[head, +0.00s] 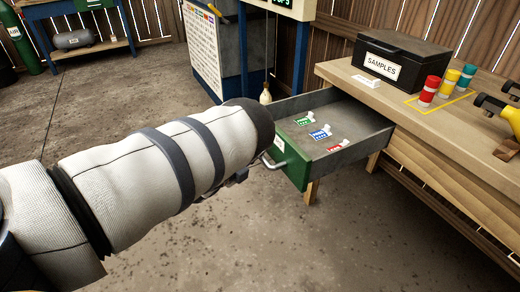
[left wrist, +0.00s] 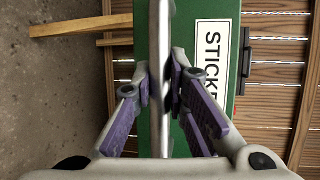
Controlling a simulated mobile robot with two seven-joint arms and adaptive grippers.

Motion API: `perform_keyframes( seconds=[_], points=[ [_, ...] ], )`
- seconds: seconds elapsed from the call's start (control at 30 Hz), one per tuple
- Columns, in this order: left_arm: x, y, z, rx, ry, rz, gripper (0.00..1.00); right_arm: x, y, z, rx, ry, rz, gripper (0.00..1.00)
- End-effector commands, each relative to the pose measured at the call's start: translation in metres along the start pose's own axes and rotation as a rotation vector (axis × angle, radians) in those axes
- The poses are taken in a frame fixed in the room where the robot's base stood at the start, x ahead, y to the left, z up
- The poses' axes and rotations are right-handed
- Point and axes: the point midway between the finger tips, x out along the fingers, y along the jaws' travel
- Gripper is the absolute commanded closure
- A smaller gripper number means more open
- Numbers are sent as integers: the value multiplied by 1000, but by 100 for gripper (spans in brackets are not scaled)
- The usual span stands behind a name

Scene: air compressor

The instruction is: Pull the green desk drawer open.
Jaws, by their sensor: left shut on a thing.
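The green-fronted desk drawer (head: 296,164) stands pulled well out of the wooden desk (head: 430,118) in the head view. Its grey inside shows several small coloured stickers or cards. In the left wrist view the green drawer front (left wrist: 200,60) bears a white label reading "STICKE…". A metal bar handle (left wrist: 160,25) runs down the middle of that view. My left gripper (left wrist: 161,88) is shut on the handle, a purple-padded finger on each side. In the head view my forearm hides most of this gripper. My right gripper is not in view.
On the desk stand a black SAMPLES box (head: 400,62) and red, yellow and blue-green cylinders (head: 430,90). A yellow tool (head: 510,118) lies at the right edge. A blue-framed cabinet (head: 235,50) stands behind. The concrete floor before the drawer is clear.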

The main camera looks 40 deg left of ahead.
Motion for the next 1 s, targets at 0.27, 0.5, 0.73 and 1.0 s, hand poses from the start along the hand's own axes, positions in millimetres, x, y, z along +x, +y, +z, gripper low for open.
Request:
perform_keyframes(
  seconds=[0.27, 0.5, 0.73, 1.0],
  points=[
    [-1, 0, 1, -1, -1, 0, 100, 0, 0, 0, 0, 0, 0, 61],
    [-1, 0, 1, 0, -1, 0, 65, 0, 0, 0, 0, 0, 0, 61],
    [-1, 0, 0, 0, 0, 0, 65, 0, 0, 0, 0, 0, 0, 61],
    [-57, 2, 1, 0, -3, 6, 65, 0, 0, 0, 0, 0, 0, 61]
  ],
)
